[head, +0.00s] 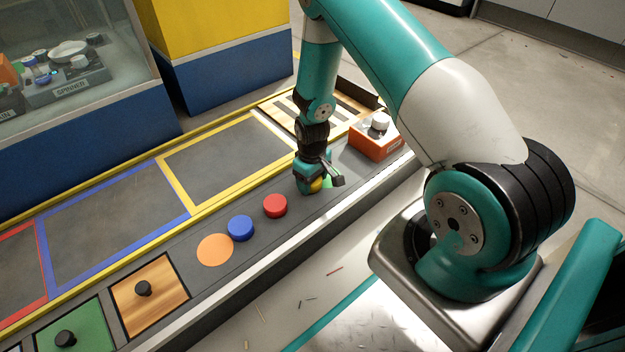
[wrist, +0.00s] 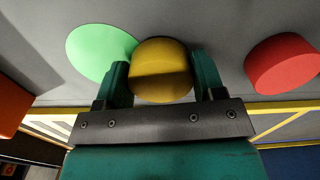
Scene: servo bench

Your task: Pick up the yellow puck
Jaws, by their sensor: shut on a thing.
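The yellow puck (wrist: 161,72) sits between the two teal fingers of my gripper (wrist: 163,88) in the wrist view. The fingers are shut on its sides. In the head view the puck (head: 316,185) shows only in part behind my gripper (head: 318,180), low over the grey bench. I cannot tell whether the puck touches the bench or is slightly raised.
A green disc (wrist: 101,52) lies beside the puck. A red puck (head: 275,206), a blue puck (head: 240,228) and an orange disc (head: 215,250) line the bench to the left. An orange box with a white knob (head: 374,141) stands to the right.

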